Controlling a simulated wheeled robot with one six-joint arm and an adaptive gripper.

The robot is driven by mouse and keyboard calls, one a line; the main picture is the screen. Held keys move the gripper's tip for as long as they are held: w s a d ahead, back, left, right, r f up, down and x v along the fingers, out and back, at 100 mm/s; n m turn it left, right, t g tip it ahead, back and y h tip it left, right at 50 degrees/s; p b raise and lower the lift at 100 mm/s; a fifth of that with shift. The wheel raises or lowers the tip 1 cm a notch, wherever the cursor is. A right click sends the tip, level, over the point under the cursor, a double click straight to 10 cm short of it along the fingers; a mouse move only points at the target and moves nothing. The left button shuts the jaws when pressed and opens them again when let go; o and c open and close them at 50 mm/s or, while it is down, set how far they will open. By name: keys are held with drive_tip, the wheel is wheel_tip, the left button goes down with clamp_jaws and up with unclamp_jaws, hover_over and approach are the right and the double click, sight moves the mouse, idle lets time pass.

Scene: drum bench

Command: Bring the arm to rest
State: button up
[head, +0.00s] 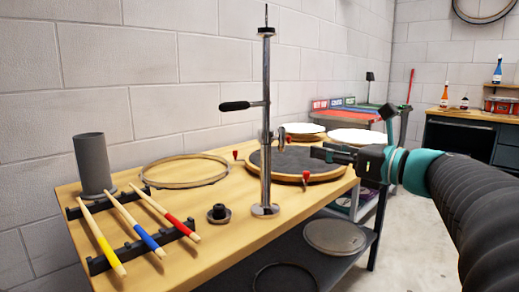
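My gripper (325,152) is at the right of the bench, pointing left over the right part of a round dark pad or drum (310,161) with a wooden rim. Its dark fingers are small and seen from the side, so I cannot tell whether they are open or shut. I see no object clearly held in them. My arm comes in from the right edge of the head view.
A chrome stand (266,120) with a black side handle rises from the wooden bench (215,240). A rack (130,246) holds yellow, blue and red-marked sticks. A grey cylinder (93,165), a wooden hoop (185,171) and a black knob (219,213) sit nearby.

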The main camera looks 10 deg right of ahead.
drive_tip(key=s+a+f+n+g+h, duration=0.2)
drive_tip(key=s+a+f+n+g, duration=0.25)
drive_tip(key=a+f+n, duration=0.35)
drive_tip(key=s+a+f+n+g+h, duration=0.25)
drive_tip(key=s+f+n, duration=0.3)
drive_tip(key=f, duration=0.45)
drive_tip(key=s+d+f+n+g+h, duration=0.2)
drive_tip(key=s+f+n+h, duration=0.4)
drive_tip(key=s+f+n, duration=0.4)
drive_tip(key=d+n, duration=0.1)
drive_tip(key=n, duration=0.4)
drive_tip(key=shift+d+f, duration=0.15)
drive_tip(key=shift+f, duration=0.05)
drive_tip(key=shift+s, duration=0.1)
